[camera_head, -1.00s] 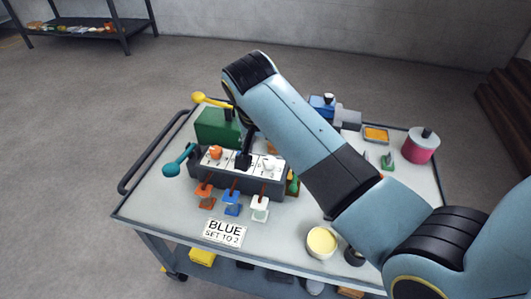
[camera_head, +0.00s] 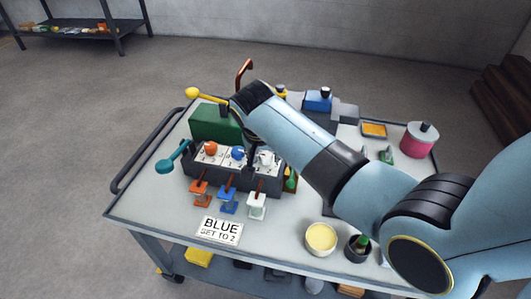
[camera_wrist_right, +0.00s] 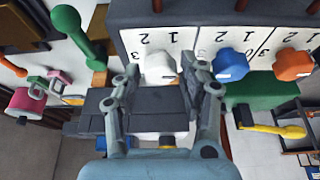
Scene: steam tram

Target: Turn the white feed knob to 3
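The white feed knob (camera_head: 266,158) is the right-hand knob on the dark panel box, beside the blue knob (camera_head: 238,153) and the orange knob (camera_head: 211,148). In the right wrist view the white knob (camera_wrist_right: 159,66) shows upside down, with numbers 1 and 2 readable on its white plate; its setting is unclear. My right gripper (camera_head: 255,154) is at the white knob. In the wrist view the right gripper's (camera_wrist_right: 160,62) fingers are apart, one on each side of the white knob, with visible gaps. My left gripper is not in view.
A card (camera_head: 220,230) reads "BLUE SET TO 2". Small orange, blue and white levers stand before the panel. A teal-handled lever (camera_head: 167,165) is at its left, a green box (camera_head: 215,123) behind. A cream-filled cup (camera_head: 321,239) stands front right.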

